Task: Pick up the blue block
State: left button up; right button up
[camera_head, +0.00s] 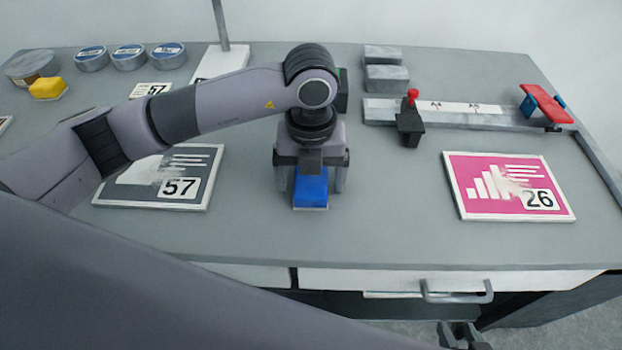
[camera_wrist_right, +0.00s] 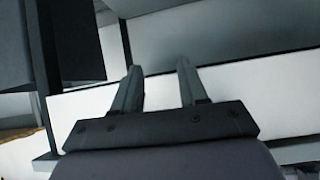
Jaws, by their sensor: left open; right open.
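The blue block (camera_head: 311,189) lies on the grey table, near the middle of the head view. My left gripper (camera_head: 311,180) is directly over it, pointing down and open, with one finger on either side of the block. The gripper's body hides the far part of the block, and I cannot tell whether the fingers touch it. My right gripper (camera_head: 462,337) is low at the bottom edge of the head view, in front of the table. In the right wrist view it (camera_wrist_right: 160,82) is open and empty.
A dark card marked 57 (camera_head: 140,190) lies left of the block, and a pink card marked 26 (camera_head: 485,205) lies right. A yellow block (camera_head: 48,88) and round tins (camera_head: 92,60) stand back left. A rail (camera_head: 470,116) with a red-knobbed slider (camera_head: 410,125) is back right.

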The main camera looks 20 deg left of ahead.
pick_arm(q)
jog(key=c, duration=1.1)
jog(key=shift+r, duration=0.1)
notch_tip(320, 180, up, 20)
jog(key=shift+f+p, duration=0.1)
jog(key=shift+p, duration=0.65)
jog(key=o, duration=0.4)
jog(key=shift+c, duration=1.2)
